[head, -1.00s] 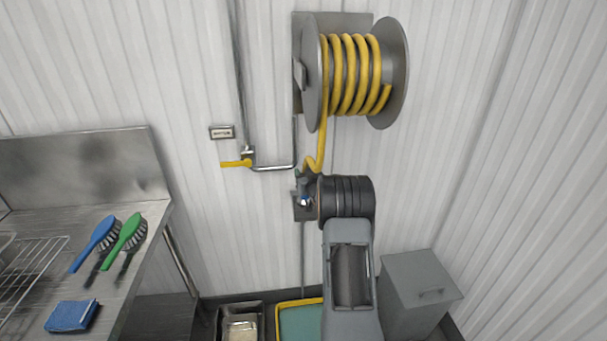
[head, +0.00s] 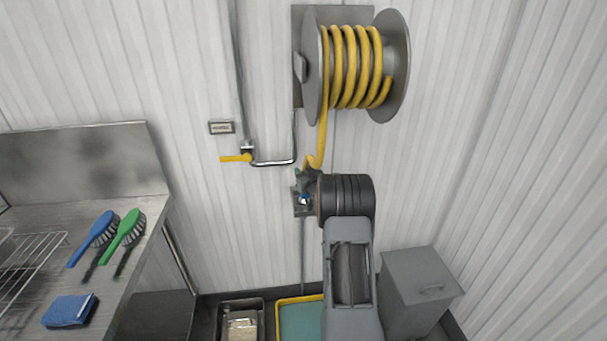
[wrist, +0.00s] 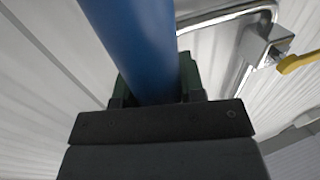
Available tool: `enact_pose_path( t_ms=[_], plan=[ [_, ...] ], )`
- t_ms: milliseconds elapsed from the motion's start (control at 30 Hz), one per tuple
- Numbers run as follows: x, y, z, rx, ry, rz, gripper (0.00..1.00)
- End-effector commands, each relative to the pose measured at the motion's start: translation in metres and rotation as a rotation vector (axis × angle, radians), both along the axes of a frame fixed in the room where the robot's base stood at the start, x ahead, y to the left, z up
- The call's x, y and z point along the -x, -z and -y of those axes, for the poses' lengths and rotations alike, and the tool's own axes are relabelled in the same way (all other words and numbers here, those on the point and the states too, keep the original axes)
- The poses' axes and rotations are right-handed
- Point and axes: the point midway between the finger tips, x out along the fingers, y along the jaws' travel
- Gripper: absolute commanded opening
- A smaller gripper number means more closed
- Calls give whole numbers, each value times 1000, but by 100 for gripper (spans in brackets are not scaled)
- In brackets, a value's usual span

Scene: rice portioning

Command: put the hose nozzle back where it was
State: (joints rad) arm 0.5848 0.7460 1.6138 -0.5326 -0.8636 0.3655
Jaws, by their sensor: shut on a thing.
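The hose nozzle shows as a thick blue body in the wrist view (wrist: 135,45), rising between the jaws of my gripper (wrist: 155,90). My gripper is shut on it. In the head view only a small blue bit of the nozzle (head: 304,199) shows, beside my dark wrist. The yellow hose (head: 322,140) hangs from the reel and bends down to the nozzle. A small grey wall plate (head: 297,208) is right behind the gripper and nozzle. My wrist hides part of it, and I cannot tell whether the nozzle touches it.
The hose reel (head: 397,65) is on the wall above. A yellow-handled valve (head: 236,158) and pipe (head: 272,163) are to the left. A steel counter (head: 150,225) with brushes stands left. A grey bin (head: 425,285) and a yellow-edged tray (head: 283,300) are below.

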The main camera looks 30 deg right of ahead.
Motion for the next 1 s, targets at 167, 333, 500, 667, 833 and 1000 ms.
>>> enact_pose_path(
  t_ms=[167, 333, 500, 667, 833, 1000],
  plan=[
    [0, -1, 0, 0, 0, 0, 49],
    [0, -1, 0, 0, 0, 0, 62],
    [0, -1, 0, 0, 0, 0, 62],
    [0, -9, 0, 0, 0, 0, 62],
    [13, -12, -1, -1, 2, 0, 62],
    [48, -12, -8, 0, 3, 1, 62]
  ],
)
